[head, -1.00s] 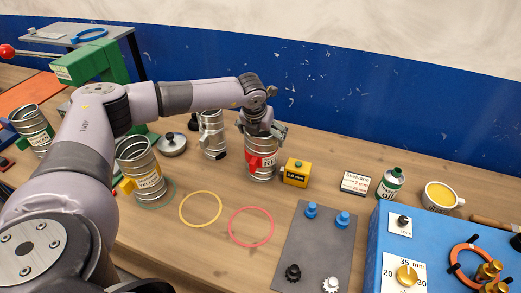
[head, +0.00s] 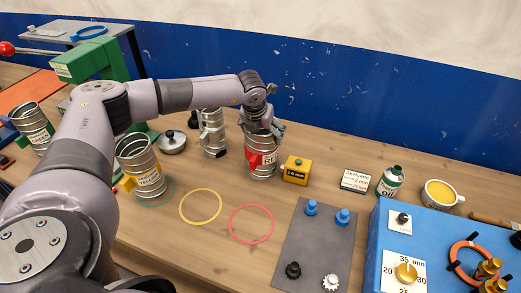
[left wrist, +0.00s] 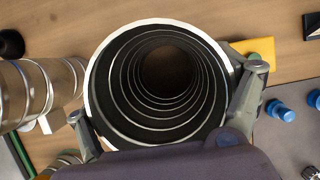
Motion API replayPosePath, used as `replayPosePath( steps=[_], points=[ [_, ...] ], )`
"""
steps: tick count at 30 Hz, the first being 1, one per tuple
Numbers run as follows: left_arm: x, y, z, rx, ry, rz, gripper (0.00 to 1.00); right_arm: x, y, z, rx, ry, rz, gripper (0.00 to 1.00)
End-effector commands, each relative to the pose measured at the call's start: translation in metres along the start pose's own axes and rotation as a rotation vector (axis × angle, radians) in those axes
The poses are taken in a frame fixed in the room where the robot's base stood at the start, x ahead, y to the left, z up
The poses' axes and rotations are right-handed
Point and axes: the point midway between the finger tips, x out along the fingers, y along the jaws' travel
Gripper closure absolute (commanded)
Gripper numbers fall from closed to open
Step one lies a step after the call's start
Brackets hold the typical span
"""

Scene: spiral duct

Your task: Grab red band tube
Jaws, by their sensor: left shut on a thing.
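The red band tube (head: 262,160) is a ribbed metal duct with a red tab and a white label, upright on the wooden bench at the centre of the head view. My left gripper (head: 262,128) is at its top and shut on it, with the fingers on either side of the rim. In the left wrist view I look straight down into the tube's open mouth (left wrist: 160,85), and the fingers press its outer wall left and right. I cannot tell whether the tube's base touches the bench. My right gripper is not in view.
Another metal tube (head: 213,138) stands close to the left. A yellow-tab tube (head: 142,170) is further left. A yellow block (head: 296,171) sits close to the right. Yellow (head: 201,191) and red (head: 250,209) rings lie in front. A grey plate with pegs (head: 320,228) is at front right.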

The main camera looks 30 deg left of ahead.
Motion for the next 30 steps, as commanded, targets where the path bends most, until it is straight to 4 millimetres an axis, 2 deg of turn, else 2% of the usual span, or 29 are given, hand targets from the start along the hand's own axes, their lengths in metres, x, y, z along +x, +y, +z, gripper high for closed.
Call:
replayPosePath(
  steps=[6,14,19,23,30],
  points=[
    [-0.001,0.000,0.001,-0.001,-0.003,-0.001,0.72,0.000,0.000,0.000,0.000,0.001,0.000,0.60],
    [-0.002,0.000,0.002,-0.001,-0.003,-0.001,0.72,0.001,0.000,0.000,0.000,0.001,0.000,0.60],
    [-0.012,-0.001,0.007,-0.002,-0.005,-0.002,0.72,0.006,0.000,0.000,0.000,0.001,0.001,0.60],
    [-0.030,0.000,0.014,-0.001,-0.007,-0.003,0.72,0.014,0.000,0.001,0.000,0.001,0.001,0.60],
    [-0.087,-0.001,0.038,-0.002,-0.010,-0.004,0.72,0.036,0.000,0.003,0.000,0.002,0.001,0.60]
  ],
)
